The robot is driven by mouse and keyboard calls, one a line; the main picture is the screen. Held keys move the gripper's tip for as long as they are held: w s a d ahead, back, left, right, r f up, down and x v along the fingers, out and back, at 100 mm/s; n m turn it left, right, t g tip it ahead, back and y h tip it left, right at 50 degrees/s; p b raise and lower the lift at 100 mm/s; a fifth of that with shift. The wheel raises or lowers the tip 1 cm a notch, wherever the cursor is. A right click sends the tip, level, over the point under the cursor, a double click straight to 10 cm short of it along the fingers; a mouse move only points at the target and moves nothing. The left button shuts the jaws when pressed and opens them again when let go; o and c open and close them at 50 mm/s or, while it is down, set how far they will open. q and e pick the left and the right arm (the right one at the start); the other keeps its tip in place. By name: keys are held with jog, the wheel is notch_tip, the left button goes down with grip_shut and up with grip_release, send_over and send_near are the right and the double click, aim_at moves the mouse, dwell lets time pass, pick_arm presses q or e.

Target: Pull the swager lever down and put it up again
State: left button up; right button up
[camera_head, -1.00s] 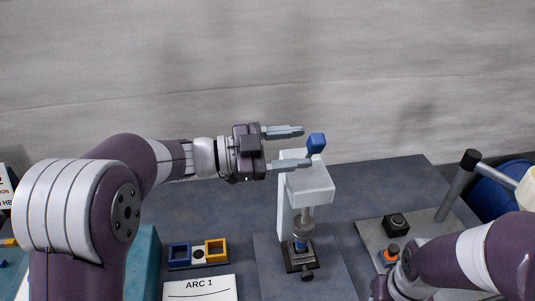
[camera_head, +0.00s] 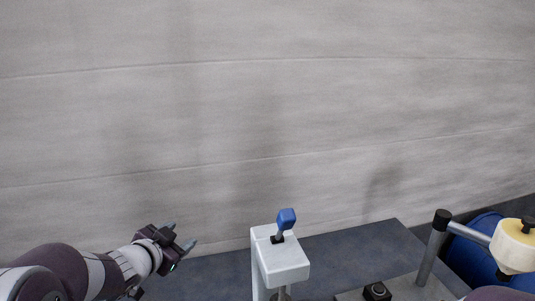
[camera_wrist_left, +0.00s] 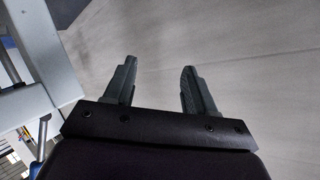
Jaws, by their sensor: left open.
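The swager (camera_head: 281,262) is a white press body at the bottom centre of the head view. Its lever, with a blue block handle (camera_head: 286,218), stands up from the top on a short dark stem. My left gripper (camera_head: 182,235) is to the left of the swager, clear of the lever, with its two fingers apart and nothing between them. The left wrist view also shows its open fingers (camera_wrist_left: 158,78), with the plain wall beyond. The lower part of the swager is cut off in the head view. My right gripper is out of the picture.
A grey plate with a black button box (camera_head: 377,291) and a dark-capped post (camera_head: 433,246) is right of the swager. A cream-coloured head (camera_head: 515,246) and a blue drum (camera_head: 474,262) stand farther right. The grey wall (camera_head: 260,110) is behind the table.

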pick_arm(q)
jog(key=s+a+f+n+g+y, duration=0.35)
jog(key=s+f+n+g, duration=0.3)
jog(key=s+f, duration=0.55)
jog(key=s+d+f+n+g, duration=0.1)
jog(key=s+d+f+g, duration=0.2)
jog(key=s+d+g, duration=0.2)
jog(key=s+d, duration=0.3)
jog(key=s, duration=0.4)
jog(key=shift+f+h, duration=0.25)
jog(key=shift+h, duration=0.1)
